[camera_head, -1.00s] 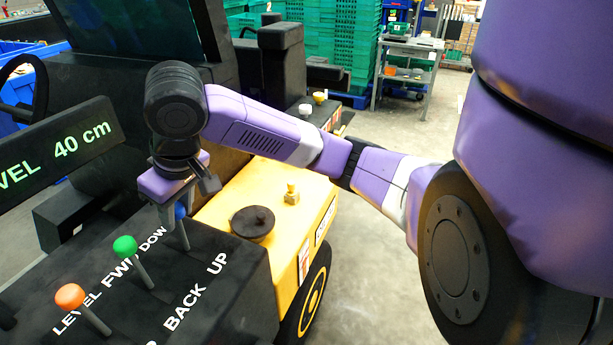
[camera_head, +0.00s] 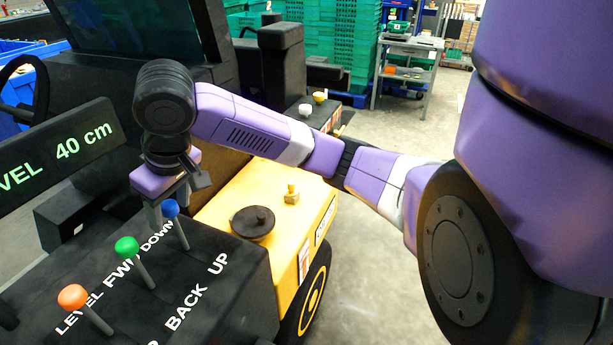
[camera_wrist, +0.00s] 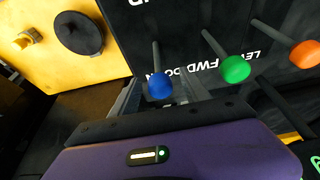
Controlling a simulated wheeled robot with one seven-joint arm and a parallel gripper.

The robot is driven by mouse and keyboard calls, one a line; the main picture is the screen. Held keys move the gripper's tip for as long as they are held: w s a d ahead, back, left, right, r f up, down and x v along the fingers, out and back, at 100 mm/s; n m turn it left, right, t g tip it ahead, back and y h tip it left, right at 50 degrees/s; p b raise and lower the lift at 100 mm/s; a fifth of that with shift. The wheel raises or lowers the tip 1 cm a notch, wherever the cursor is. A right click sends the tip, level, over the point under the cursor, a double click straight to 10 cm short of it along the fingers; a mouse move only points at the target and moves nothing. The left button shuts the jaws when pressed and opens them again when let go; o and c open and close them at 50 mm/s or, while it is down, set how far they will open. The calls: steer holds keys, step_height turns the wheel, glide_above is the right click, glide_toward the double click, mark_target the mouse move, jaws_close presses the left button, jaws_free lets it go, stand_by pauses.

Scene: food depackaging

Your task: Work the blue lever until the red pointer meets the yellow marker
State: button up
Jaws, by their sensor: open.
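The blue lever (camera_head: 171,208) stands on the black control panel (camera_head: 225,300), its round knob in plain view. In the wrist view the blue knob (camera_wrist: 160,87) shows between the two grey fingers. Neither the red pointer nor the yellow marker can be made out in either view.
A green lever (camera_head: 127,246) and an orange lever (camera_head: 73,297) stand in a row with the blue one. A display board (camera_head: 60,150) reads "LEVEL 40 cm". A yellow body with a black cap (camera_head: 253,222) lies to the right. Clear floor lies beyond.

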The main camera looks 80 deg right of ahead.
steer(key=p+v, duration=0.6)
steer(key=v, duration=0.1)
steer(key=shift+s+r+p, duration=0.15)
steer(key=shift+r+p, duration=0.2)
steer(key=shift+p, duration=0.05)
steer(key=v, duration=0.7)
steer(key=shift+s+r, duration=0.2)
steer(key=shift+r, duration=0.15)
